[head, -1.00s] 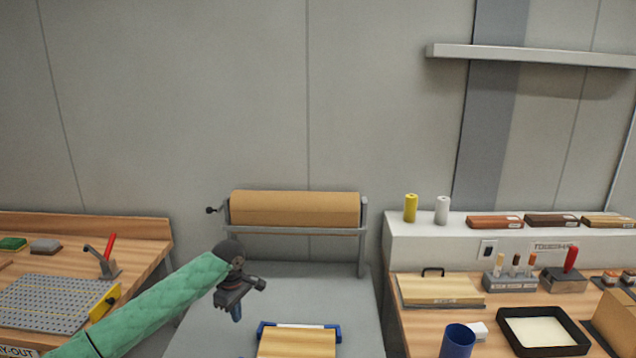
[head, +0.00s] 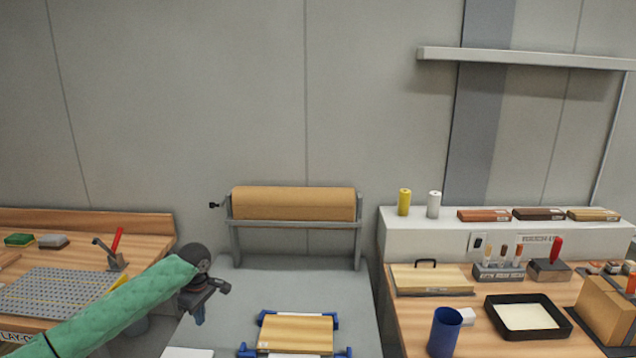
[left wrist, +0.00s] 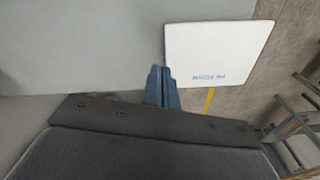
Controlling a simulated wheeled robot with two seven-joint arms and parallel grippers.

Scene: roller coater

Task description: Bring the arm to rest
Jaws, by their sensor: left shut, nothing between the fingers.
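My left arm, in a green sleeve, reaches in from the lower left of the head view. In the left wrist view the closed blue fingers (left wrist: 161,88) show at the centre, beside a white sheet or plate (left wrist: 215,55) with small, hard-to-read print. My right gripper is not in view.
A wooden board (head: 296,333) sits in blue-cornered holders on the grey table. A brown roll (head: 293,203) stands behind it. A perforated plate (head: 60,291) lies on the left bench. A blue cup (head: 444,332) and black tray (head: 489,322) stand on the right bench.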

